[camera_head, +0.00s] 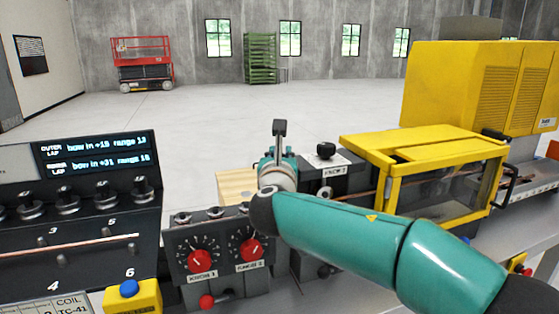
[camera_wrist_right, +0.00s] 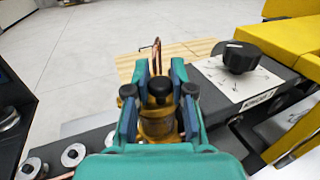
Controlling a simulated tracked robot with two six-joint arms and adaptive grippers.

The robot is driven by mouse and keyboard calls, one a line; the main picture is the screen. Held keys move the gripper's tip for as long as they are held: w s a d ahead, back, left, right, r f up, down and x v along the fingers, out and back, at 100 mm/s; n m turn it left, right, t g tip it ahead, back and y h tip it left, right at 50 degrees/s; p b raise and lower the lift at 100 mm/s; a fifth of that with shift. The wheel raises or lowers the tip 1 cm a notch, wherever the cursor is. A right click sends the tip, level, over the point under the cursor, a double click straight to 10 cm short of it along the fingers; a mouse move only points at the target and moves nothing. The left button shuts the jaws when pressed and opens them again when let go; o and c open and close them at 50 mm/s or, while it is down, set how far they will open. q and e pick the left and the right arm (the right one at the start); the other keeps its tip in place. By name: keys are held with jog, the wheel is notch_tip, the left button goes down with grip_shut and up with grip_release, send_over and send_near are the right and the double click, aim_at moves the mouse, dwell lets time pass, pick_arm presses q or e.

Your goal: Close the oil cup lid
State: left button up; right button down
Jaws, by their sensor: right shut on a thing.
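My right gripper (camera_wrist_right: 160,72) points away from the wrist camera, its blue and teal fingers close together on both sides of a brass, dark-topped piece (camera_wrist_right: 157,122) that looks like the oil cup. The fingers and palm cover much of it, so I cannot tell whether its lid is open or closed. In the head view my right gripper (camera_head: 277,163) is mostly behind my own wrist, beside the black knob block. A grey upright piece with a dark top (camera_head: 280,130) stands there; I cannot tell what it belongs to. My left gripper is not in view.
A black knob (camera_head: 326,150) on a white plate stands right of the gripper. A yellow windowed cover (camera_head: 425,160) is farther right. Red-knob dials (camera_head: 222,255) and a black display panel (camera_head: 85,165) are left. A wooden board (camera_wrist_right: 190,52) lies beyond the gripper.

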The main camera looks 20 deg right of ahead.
jog(key=c, duration=1)
grip_release()
jog(key=shift+c, duration=0.2)
jog(key=shift+s, duration=0.1)
jog(key=v, duration=1.1)
jog(key=shift+s, duration=0.4)
jog(key=shift+a, duration=0.1)
